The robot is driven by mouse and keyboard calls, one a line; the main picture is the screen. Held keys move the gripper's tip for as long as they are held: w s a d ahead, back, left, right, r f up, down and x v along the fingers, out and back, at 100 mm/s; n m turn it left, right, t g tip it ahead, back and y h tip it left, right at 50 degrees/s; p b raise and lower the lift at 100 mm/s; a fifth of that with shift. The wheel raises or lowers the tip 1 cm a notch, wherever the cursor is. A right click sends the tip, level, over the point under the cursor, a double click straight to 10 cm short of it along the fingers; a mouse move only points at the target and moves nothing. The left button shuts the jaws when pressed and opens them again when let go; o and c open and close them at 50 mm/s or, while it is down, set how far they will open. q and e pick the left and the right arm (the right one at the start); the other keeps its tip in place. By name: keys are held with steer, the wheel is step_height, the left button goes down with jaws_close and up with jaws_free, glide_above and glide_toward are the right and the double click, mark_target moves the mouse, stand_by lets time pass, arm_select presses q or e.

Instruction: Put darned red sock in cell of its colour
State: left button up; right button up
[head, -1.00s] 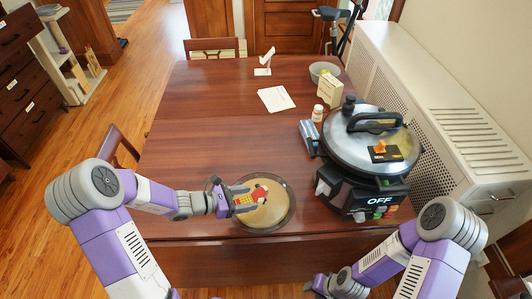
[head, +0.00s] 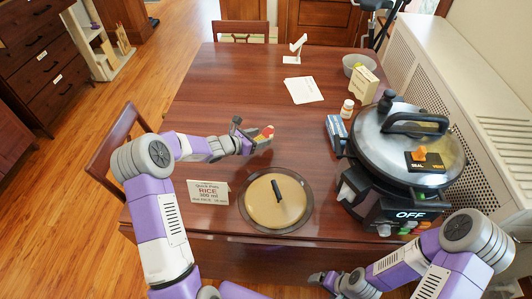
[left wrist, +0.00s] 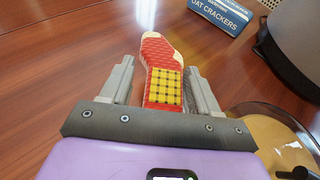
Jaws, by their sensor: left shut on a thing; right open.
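The darned red sock (left wrist: 160,60) has a cream toe and heel and a yellow checked patch. It is between the fingers of my left gripper (left wrist: 160,82) in the left wrist view. In the head view my left gripper (head: 258,136) holds the sock (head: 267,131) over the table, behind the round tan lid. My right gripper (head: 322,278) is low at the front edge, open, and only partly visible. No coloured cells show in these frames.
The tan lid (head: 262,207) and a RICE card (head: 208,192) lie at the table's front. A large cooker (head: 402,150) stands at right, with a blue crackers box (head: 337,133) beside it. White papers (head: 304,90), a bottle (head: 347,108) and a bowl (head: 360,66) are further back. The left-middle tabletop is clear.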

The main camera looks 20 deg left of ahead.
mark_target(259, 152)
arm_select(q)
steer(key=shift+f+b, duration=0.75)
steer(key=shift+f, duration=2.05)
steer(key=shift+f, duration=0.15)
steer(key=o, duration=1)
